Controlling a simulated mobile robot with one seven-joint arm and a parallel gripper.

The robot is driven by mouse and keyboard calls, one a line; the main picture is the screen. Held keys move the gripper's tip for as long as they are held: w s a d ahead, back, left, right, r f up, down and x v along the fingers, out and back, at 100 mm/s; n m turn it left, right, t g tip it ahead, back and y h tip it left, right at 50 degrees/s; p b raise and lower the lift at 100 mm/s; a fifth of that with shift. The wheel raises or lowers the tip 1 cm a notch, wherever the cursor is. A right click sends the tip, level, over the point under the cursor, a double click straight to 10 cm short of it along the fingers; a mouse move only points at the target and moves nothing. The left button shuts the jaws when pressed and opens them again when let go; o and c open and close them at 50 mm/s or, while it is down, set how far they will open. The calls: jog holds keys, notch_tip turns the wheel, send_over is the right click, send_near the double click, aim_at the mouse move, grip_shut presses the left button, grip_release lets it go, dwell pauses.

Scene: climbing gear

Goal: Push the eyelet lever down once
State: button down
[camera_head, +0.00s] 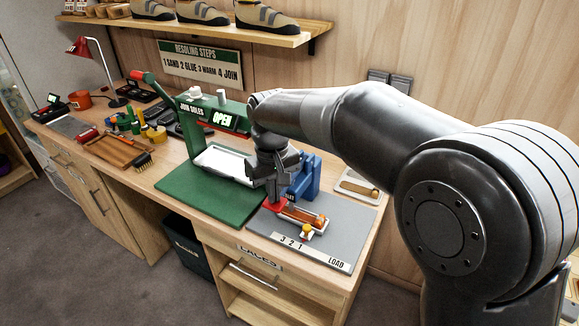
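A blue press (304,180), which looks like the eyelet press, stands on a grey mat (345,222) at the right of the workbench. A red part (275,206), possibly the end of its lever, shows just below my gripper. My gripper (273,192) points down in front of the blue press, at its left side. It is close to the red part, but I cannot tell whether they touch. The fingers are small and dark, so their opening is unclear. My wrist hides part of the blue press and whatever joins the red part to it.
A tray with orange pieces (303,216) lies in front of the press, above a strip marked "3 2 1 LOAD" (298,251). A green "JOIN SOLES" machine (213,112) with a red handle stands left on a green mat (205,200). A light tray (357,186) lies behind right.

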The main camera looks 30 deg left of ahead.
jog(key=shift+s+f, duration=0.1)
jog(key=shift+f, duration=0.1)
notch_tip(320, 180, up, 13)
dwell(1.1)
dwell(0.5)
jog(key=w+d+r+m+t, duration=0.15)
jog(key=d+m, duration=0.45)
jog(key=d, duration=1.9)
jog(key=s+d+f+m+t, duration=0.2)
jog(key=s+d, duration=0.4)
jog(key=d, duration=0.4)
jog(key=s+d+f+m+t, duration=0.2)
jog(key=s+d+f+m, duration=0.2)
jog(key=d, duration=0.6)
notch_tip(320, 180, down, 2)
jog(key=shift+s+f, duration=0.1)
jog(key=shift+s, duration=0.85)
